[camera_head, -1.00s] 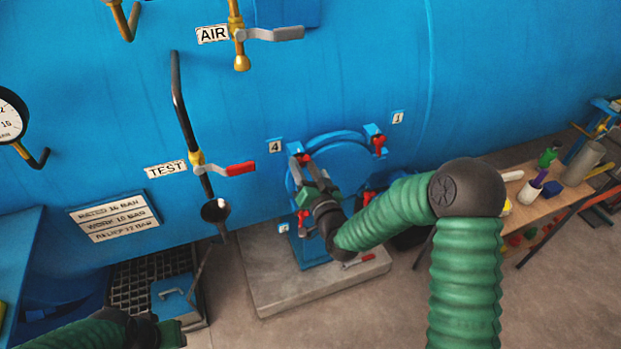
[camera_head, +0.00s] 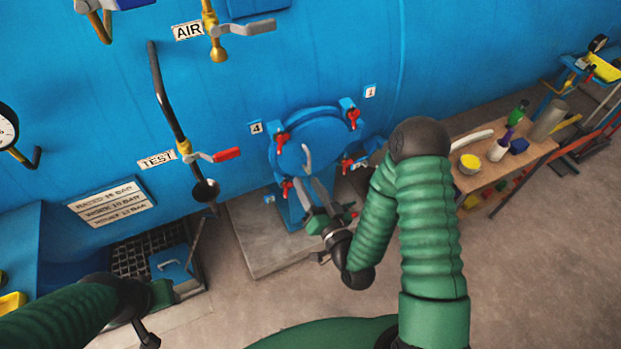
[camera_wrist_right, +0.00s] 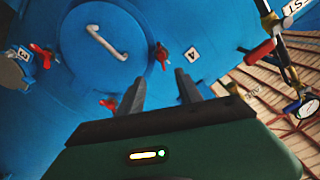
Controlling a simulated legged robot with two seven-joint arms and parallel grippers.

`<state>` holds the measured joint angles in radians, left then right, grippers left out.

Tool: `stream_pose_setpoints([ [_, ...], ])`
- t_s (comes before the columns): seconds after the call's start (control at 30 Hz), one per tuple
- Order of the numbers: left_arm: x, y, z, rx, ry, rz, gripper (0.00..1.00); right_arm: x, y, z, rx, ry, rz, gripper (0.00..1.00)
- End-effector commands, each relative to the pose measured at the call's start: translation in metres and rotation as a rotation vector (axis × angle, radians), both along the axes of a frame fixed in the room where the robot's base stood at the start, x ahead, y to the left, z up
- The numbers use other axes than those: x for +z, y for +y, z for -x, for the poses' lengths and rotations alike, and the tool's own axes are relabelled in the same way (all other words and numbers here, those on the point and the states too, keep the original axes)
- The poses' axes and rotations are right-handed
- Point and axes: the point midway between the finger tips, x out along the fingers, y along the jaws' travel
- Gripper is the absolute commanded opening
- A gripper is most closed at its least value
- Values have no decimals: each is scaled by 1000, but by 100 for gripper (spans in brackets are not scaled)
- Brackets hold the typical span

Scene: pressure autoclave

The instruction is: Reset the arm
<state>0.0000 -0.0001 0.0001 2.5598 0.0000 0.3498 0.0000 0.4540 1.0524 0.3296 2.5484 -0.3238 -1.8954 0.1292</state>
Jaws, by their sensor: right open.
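My right gripper (camera_head: 312,183) is open and empty. Its two dark fingers point at the round blue hatch door (camera_head: 322,138) on the vessel, apart from it as far as I can tell. The right wrist view shows the fingers (camera_wrist_right: 159,77) spread, with the door (camera_wrist_right: 98,45) and its pale handle (camera_wrist_right: 108,40) beyond them. Red clamp handles (camera_head: 282,141) sit around the door's rim. My left arm's green hand (camera_head: 162,292) shows low at the left; its fingers cannot be made out clearly.
The TEST valve's red lever (camera_head: 227,155) and a black funnel (camera_head: 206,191) stand out left of the hatch. A wooden bench (camera_head: 505,165) with bottles and a yellow-topped pot (camera_head: 470,163) is at right. A concrete slab (camera_head: 262,235) lies below. Floor at lower right is clear.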

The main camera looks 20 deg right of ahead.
Motion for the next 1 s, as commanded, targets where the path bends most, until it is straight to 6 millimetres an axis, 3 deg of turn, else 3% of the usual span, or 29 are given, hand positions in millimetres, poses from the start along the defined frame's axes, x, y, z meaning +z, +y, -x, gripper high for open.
stream_pose_setpoints([
  [0.13,1,0,0,0,1,0,36,-1,0,8,-1,1,0,42],
  [0.57,-1,0,0,0,1,0,36,-4,1,6,8,10,10,42],
  [0.67,-11,0,0,0,0,0,36,-22,10,-1,60,85,75,42],
  [0.83,-41,0,0,0,1,0,36,-80,20,-7,190,392,300,42],
  [1.0,-69,0,0,0,1,0,36,-117,5,24,247,751,467,42],
])
